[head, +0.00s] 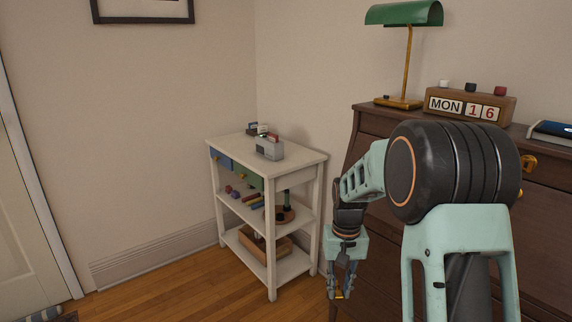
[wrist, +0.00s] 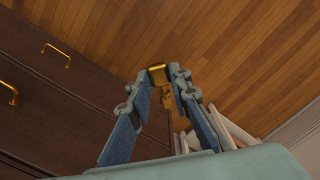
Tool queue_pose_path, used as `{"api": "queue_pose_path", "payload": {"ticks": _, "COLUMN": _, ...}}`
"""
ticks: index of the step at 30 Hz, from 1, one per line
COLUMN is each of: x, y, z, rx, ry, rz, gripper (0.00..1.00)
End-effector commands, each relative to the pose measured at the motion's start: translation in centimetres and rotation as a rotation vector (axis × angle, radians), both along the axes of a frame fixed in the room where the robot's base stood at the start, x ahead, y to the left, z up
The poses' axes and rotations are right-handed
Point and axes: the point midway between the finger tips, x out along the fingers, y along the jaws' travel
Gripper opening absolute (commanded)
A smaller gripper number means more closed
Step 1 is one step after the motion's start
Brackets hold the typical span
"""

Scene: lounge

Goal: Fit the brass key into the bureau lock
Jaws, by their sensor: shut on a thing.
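The brass key (wrist: 157,73) is between the fingertips of my gripper (wrist: 164,78) in the wrist view. My gripper (head: 341,294) points down in the head view, with a small bit of brass showing at its tips. It is shut on the key, low in front of the dark brown bureau (head: 372,125). The bureau also shows at the left of the wrist view (wrist: 60,100). A brass fitting (head: 528,162) shows on the bureau at the right; I cannot tell whether it is the lock or a handle. My arm hides much of the bureau front.
A white shelf stand (head: 307,158) with a grey box (head: 269,148) stands left of my gripper. A green lamp (head: 405,15) and a calendar block (head: 470,104) stand on the bureau.

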Motion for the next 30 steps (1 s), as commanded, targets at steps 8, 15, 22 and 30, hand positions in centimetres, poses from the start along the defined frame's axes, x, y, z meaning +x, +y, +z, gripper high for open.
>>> {"api": "queue_pose_path", "payload": {"ticks": 8, "x": -1.3, "y": 0.0, "z": 6.6, "rx": 0.000, "ry": -0.002, "rz": -0.005, "gripper": 0.00}}
{"api": "queue_pose_path", "payload": {"ticks": 15, "x": -2.5, "y": -0.1, "z": 11.0, "rx": 0.001, "ry": -0.001, "rz": -0.006, "gripper": 0.00}}
{"api": "queue_pose_path", "payload": {"ticks": 22, "x": -3.6, "y": -0.1, "z": 15.3, "rx": 0.001, "ry": -0.003, "rz": -0.007, "gripper": 0.00}}
{"api": "queue_pose_path", "payload": {"ticks": 30, "x": -5.0, "y": 0.0, "z": 20.3, "rx": 0.001, "ry": -0.003, "rz": -0.006, "gripper": 0.00}}
